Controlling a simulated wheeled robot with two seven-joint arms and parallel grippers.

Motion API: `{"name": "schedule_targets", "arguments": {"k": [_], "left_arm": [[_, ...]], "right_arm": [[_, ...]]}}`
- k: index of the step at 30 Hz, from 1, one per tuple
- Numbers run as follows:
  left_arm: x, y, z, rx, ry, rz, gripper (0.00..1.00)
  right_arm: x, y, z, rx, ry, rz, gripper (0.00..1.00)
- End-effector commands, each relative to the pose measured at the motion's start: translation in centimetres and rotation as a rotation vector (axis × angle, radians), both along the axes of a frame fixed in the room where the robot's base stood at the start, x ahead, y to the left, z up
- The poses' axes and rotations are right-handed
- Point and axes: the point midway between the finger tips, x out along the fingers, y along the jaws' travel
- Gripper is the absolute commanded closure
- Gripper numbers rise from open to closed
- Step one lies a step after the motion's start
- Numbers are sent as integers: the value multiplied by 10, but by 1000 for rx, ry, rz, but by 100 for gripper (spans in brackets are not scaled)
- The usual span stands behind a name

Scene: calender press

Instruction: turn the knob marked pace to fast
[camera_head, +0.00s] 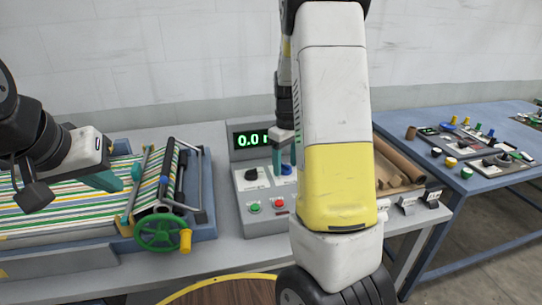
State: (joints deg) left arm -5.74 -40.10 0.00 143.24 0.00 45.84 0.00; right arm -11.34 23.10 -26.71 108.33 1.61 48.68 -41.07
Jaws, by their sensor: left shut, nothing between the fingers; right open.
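A grey control box (266,222) stands on the bench with a green-lit display (251,139); its reading begins "0.0" and the rest is cut off. On its sloped face are a black knob (251,174) at left and a blue knob (287,170) at right. Their labels are too small to read, so I cannot tell which is marked pace. My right gripper (279,163) is open, fingers pointing down right at the blue knob; I cannot tell whether they touch it. My own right arm hides the box's right side. My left gripper (107,181) is shut and empty, over the striped fabric.
Below the knobs are a green button (254,207) and a red button (279,204). A press with a green handwheel (159,232) and striped fabric (60,215) stands left. Brown rolls (400,160) lie right. A blue table (480,182) holds several loose controls. A round wooden top (225,292) is in front.

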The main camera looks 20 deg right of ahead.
Motion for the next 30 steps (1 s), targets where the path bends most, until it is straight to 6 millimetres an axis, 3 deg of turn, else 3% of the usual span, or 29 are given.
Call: {"name": "schedule_targets", "arguments": {"k": [6, 15, 30], "left_arm": [[0, 0, 0, 0, 0, 0, 100], [0, 0, 0, 0, 0, 0, 100], [0, 0, 0, 0, 0, 0, 100]], "right_arm": [[0, 0, 0, 0, 0, 0, 43], [0, 0, 0, 0, 0, 0, 100], [0, 0, 0, 0, -1, -140, 100]]}}
